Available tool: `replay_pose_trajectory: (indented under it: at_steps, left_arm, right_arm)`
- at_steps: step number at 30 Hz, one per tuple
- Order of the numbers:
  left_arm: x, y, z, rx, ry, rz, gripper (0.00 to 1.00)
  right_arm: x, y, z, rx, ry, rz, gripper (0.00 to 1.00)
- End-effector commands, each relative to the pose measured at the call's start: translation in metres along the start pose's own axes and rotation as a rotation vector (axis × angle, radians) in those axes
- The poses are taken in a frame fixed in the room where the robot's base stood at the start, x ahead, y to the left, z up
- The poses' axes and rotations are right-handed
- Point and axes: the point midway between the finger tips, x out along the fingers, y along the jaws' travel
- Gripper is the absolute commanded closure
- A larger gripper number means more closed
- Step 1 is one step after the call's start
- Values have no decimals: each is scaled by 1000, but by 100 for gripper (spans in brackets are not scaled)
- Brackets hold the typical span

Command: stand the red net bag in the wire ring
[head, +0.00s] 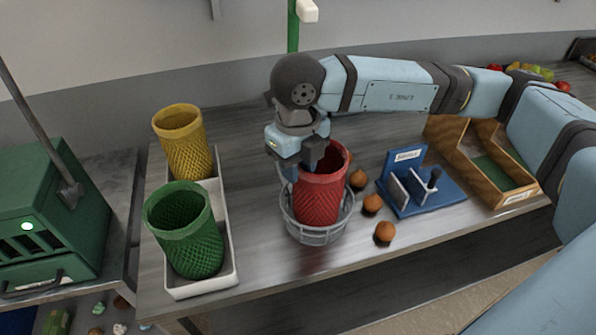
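The red net bag (322,195) stands roughly upright with its lower part inside the wire ring (319,236), a round grey wire holder on the metal table. Its mouth is open at the top. My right gripper (299,170) points down at the bag's left rim, with its fingers at the rim. The fingertips are partly hidden, so I cannot tell whether they grip the rim or stand apart from it. My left gripper is not in view.
A yellow net bag (184,143) and a green net bag (186,233) stand in a white tray (229,268) on the left. Several brown onions (385,231), a blue stand (431,205) and a wooden tray (457,158) are on the right. A green machine (45,215) stands far left.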

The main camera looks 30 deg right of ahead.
Motion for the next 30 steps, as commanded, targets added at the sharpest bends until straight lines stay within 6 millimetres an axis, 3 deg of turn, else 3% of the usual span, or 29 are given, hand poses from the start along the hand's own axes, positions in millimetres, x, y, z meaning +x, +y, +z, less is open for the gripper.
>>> replay_pose_trajectory:
  at_steps: [6,13,18,30]
  left_arm:
    - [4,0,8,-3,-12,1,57]
    - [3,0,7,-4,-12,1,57]
    - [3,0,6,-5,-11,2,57]
    - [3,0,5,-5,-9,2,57]
  right_arm:
    - [-50,1,0,-3,-3,1,71]
    - [-88,0,0,-1,-1,0,71]
    - [-99,0,0,-2,0,0,71]
    - [-100,0,0,-2,1,0,71]
